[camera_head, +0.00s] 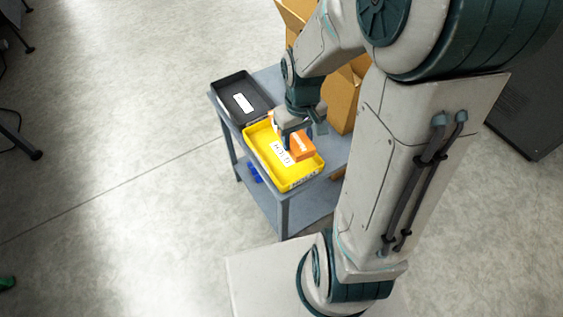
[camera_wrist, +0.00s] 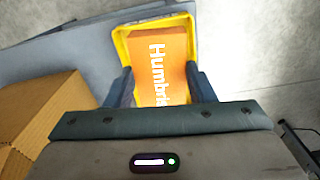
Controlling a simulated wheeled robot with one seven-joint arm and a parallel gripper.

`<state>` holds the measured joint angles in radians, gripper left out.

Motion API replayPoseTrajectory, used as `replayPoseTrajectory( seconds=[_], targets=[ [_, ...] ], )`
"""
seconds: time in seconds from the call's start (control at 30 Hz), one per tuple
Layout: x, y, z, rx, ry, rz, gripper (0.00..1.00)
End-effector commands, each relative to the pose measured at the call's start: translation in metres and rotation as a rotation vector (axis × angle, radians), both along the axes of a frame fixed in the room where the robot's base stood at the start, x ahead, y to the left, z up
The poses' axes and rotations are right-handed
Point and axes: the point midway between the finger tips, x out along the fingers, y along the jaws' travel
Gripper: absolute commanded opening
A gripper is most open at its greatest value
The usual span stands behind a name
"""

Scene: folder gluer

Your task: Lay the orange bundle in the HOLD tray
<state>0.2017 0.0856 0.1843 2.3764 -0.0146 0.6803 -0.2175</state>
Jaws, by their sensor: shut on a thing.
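The orange bundle (camera_head: 302,147) is a box-like block with white "Humbrid"-like lettering, partly cut off, in the wrist view (camera_wrist: 160,62). My gripper (camera_wrist: 160,88) is shut on it, with one dark finger on each side. In the head view my gripper (camera_head: 287,138) reaches down over the yellow HOLD tray (camera_head: 283,182), and the bundle is over or inside the tray's right part. The tray's rim (camera_wrist: 121,45) frames the bundle in the wrist view. I cannot tell whether the bundle touches the tray floor.
A black tray (camera_head: 224,87) with a white label lies beside the yellow tray on the grey cart (camera_head: 338,152). Cardboard boxes (camera_head: 342,103) stand close behind at the right, and one shows at left in the wrist view (camera_wrist: 40,112). Floor left of the cart is clear.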

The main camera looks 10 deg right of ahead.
Motion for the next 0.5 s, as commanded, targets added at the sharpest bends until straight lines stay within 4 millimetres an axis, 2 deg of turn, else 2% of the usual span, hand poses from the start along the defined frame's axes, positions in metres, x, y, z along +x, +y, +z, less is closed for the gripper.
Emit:
replayPoseTrajectory(
  seconds=[0.03,0.23,0.37,0.5],
  targets=[
    [-0.014,-0.001,-0.016,-0.002,-0.005,0.019,0.24],
    [-0.052,0.000,-0.033,-0.006,-0.002,0.082,0.24],
    [-0.061,0.000,-0.037,-0.006,0.000,0.100,0.24],
    [-0.050,0.001,-0.044,-0.005,0.002,0.105,0.24]
  ],
)
